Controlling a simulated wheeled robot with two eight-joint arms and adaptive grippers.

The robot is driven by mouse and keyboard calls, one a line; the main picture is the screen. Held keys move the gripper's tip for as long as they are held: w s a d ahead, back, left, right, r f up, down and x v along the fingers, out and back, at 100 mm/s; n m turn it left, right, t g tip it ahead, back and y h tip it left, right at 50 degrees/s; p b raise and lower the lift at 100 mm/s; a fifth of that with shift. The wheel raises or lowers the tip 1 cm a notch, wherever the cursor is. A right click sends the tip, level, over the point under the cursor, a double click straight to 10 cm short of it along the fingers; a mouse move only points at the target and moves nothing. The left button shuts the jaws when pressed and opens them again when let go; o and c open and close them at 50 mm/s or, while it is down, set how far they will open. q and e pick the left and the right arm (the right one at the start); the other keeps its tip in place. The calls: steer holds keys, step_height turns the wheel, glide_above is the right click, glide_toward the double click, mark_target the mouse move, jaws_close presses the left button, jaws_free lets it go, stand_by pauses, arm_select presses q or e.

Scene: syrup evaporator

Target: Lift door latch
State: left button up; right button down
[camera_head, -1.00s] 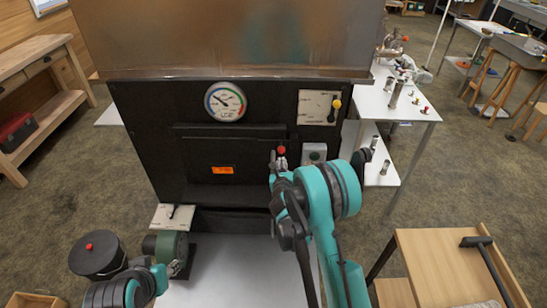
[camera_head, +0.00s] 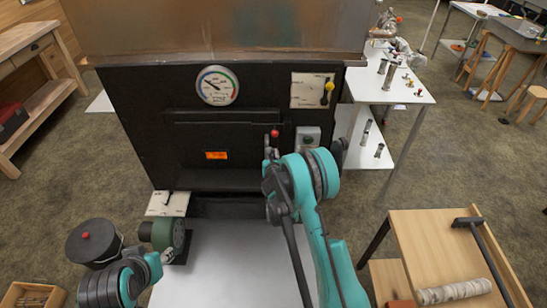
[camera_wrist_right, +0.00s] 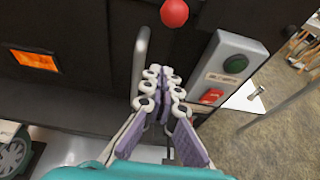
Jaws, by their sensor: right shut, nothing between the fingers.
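The black evaporator door front (camera_head: 215,135) stands ahead, with an orange label on it. Near its right side is the door latch, with a red ball knob (camera_head: 275,133). In the right wrist view the red knob (camera_wrist_right: 174,12) is at the top, and a grey curved bar (camera_wrist_right: 140,60) stands just left of my fingers. My right gripper (camera_wrist_right: 165,82) is shut and empty, its tips below the knob and close beside the bar; contact cannot be told. In the head view its fingers are mostly hidden by my right arm.
A grey switch box (camera_head: 308,137) with green and red buttons (camera_wrist_right: 236,64) is right of the latch. A green motor (camera_head: 166,234) is low left. A wooden table (camera_head: 440,250) stands right.

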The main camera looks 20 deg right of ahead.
steer(key=w, duration=0.1)
steer(key=w+d+r+b, duration=0.1)
steer(key=w, duration=0.1)
steer(key=w+r+b, duration=0.1)
steer(key=shift+w+d+r, duration=0.15)
steer(key=shift+w+d, duration=0.05)
steer(key=shift+w, duration=0.15)
steer(key=shift+w, duration=0.1)
